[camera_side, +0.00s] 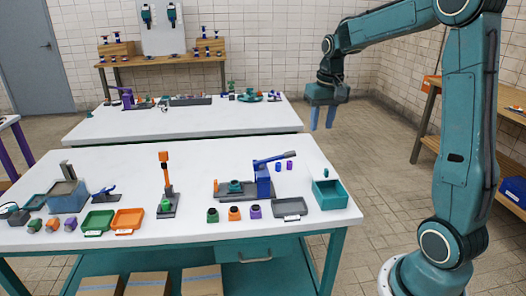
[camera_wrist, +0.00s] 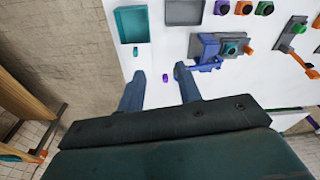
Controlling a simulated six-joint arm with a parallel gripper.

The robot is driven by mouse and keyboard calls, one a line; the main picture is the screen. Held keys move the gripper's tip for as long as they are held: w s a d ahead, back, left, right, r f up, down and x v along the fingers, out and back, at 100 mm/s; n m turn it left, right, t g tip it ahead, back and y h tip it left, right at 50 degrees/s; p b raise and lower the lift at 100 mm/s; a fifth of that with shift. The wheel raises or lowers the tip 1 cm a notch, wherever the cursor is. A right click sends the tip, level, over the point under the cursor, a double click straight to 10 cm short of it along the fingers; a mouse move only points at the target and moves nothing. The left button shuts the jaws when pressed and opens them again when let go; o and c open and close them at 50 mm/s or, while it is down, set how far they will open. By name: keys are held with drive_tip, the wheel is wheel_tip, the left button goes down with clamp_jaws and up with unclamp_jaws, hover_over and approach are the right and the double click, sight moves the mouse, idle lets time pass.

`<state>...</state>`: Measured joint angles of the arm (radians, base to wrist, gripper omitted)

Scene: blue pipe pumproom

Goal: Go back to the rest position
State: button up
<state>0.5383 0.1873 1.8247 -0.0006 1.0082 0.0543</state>
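My gripper (camera_side: 322,122) hangs in the air in the side view, near the right end of the tables and well above them. Its two blue fingers point down and stand apart with nothing between them. In the wrist view the fingers of my gripper (camera_wrist: 160,78) are also spread, over the white front table (camera_wrist: 160,40) far below. A small purple cylinder (camera_wrist: 165,78) shows in the gap, but it stands on the table. My arm is raised and bent, reaching out from the right.
The front table (camera_side: 120,170) bears a teal bin (camera_side: 330,194), a blue lever press (camera_side: 264,180), a grey tray (camera_side: 290,208), and green (camera_side: 98,221) and orange trays (camera_side: 128,220). A second white table (camera_side: 190,122) stands behind. The air around my gripper is clear. A wooden bench (camera_side: 430,120) stands right.

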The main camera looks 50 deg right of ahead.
drive_tip(key=s+a+r+n+t, duration=0.1)
drive_tip(key=s+a+n+t, duration=0.1)
drive_tip(key=s+a, duration=0.7)
drive_tip(key=s+a+r+n+t, duration=0.2)
drive_tip(key=s+a+n, duration=0.2)
drive_tip(key=s+a, duration=0.5)
drive_tip(key=a, duration=0.3)
drive_tip(key=shift+a+r+n+y, duration=0.15)
drive_tip(key=shift+r+n+y, duration=0.15)
drive_tip(key=shift+n, duration=0.1)
